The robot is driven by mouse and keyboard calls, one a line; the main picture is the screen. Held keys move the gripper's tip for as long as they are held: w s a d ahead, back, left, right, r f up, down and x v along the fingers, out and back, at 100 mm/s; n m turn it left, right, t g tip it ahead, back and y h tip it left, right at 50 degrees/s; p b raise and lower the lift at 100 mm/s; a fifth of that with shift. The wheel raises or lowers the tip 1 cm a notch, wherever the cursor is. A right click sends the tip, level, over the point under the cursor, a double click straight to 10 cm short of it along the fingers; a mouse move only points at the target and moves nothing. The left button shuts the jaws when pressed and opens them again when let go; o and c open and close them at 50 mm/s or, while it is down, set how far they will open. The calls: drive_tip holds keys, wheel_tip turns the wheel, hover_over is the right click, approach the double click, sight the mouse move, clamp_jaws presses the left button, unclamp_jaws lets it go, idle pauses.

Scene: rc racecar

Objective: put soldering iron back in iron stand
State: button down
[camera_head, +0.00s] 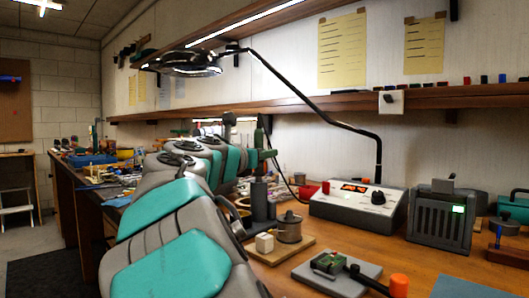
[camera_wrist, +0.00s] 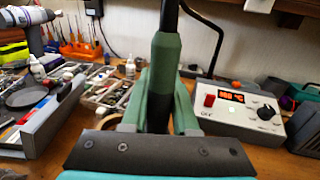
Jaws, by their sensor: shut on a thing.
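The soldering iron has a green handle (camera_wrist: 165,62) and stands roughly upright between the two green fingers of my gripper (camera_wrist: 160,105) in the wrist view. The fingers are shut on the handle. The dark cylindrical iron stand (camera_head: 261,200) is on the bench, directly below the iron in the picture. I cannot tell whether the iron's tip is inside the stand or above it. The tip is not clearly visible.
The white soldering station (camera_head: 355,207) with a lit display stands right of the stand. A small metal pot (camera_head: 289,228) and a white block (camera_head: 264,242) sit in front of it. A lamp arm (camera_head: 320,112) arches overhead. Tool trays (camera_wrist: 105,88) crowd the left side.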

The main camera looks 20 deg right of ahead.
drive_tip(key=shift+f, duration=0.5)
drive_tip(key=shift+c, duration=1)
unclamp_jaws()
drive_tip(key=shift+s+a+r+p, duration=0.25)
drive_tip(key=shift+s+a+p, duration=0.25)
drive_tip(key=shift+a, duration=0.1)
drive_tip(key=shift+s+a+r+p, duration=0.25)
drive_tip(key=shift+s+a+p, duration=0.2)
drive_tip(key=shift+a+p, duration=0.15)
drive_tip(key=shift+s+a+r+p, duration=0.25)
drive_tip(key=shift+s+a+p, duration=0.2)
drive_tip(key=shift+a, duration=0.2)
drive_tip(key=shift+r+v, duration=0.25)
drive_tip(key=shift+v, duration=0.95)
